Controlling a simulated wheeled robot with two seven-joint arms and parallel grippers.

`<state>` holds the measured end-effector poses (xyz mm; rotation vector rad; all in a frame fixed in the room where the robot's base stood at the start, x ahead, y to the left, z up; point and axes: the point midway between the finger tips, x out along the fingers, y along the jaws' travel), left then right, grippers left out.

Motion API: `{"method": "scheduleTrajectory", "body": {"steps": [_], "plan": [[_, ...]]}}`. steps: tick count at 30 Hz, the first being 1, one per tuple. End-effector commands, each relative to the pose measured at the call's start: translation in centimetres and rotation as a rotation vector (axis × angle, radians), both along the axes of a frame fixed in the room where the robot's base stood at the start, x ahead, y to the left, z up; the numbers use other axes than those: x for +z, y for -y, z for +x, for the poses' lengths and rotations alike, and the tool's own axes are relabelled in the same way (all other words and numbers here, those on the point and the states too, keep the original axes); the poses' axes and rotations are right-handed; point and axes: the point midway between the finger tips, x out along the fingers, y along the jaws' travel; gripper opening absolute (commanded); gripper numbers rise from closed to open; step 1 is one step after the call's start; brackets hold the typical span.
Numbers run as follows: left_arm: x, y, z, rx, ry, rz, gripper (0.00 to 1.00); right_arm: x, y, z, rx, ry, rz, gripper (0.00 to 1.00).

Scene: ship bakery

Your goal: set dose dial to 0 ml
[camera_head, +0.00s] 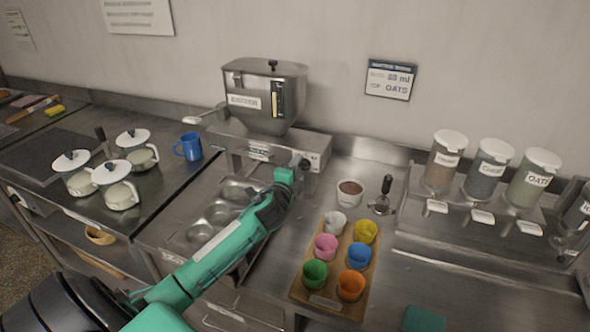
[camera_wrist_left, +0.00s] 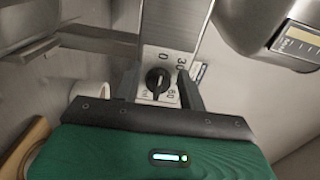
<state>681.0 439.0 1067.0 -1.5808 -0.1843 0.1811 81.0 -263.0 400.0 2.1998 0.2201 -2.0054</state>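The dose dial is a black knob (camera_wrist_left: 158,80) on a light plate with marks 0, 30 and 60, seen in the left wrist view. The 0 lies above the knob in that picture, 30 to the upper right, 60 below right. I cannot tell for sure which mark its pointer faces. My left gripper (camera_wrist_left: 158,73) is open, with one dark finger on each side of the knob and gaps visible. In the head view my left gripper (camera_head: 299,165) is at the right end of the batter dispenser's (camera_head: 266,95) base and hides part of it. My right gripper is not seen.
A wall sign (camera_head: 390,79) reads what looks like 20 ml and OATS. A muffin tin (camera_head: 196,233) lies under the dispenser. A wooden board (camera_head: 304,284) with coloured cups stands to the right. Lidded jars (camera_head: 445,160) stand on a shelf at the far right.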

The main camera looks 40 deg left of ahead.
Motion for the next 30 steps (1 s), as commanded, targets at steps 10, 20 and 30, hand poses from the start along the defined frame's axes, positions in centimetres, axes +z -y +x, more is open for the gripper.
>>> {"method": "scheduleTrajectory", "body": {"steps": [10, 20, 30], "plan": [[0.0, -0.1, -0.1, 0.003, 0.000, 0.002, 0.47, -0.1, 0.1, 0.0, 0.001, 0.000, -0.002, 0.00], [-0.4, 1.0, -4.3, 0.001, -0.002, 0.003, 0.47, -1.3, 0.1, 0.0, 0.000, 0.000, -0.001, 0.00], [-0.3, 2.5, -10.4, 0.000, -0.001, 0.002, 0.47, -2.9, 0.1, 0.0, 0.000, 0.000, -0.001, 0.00]]}}
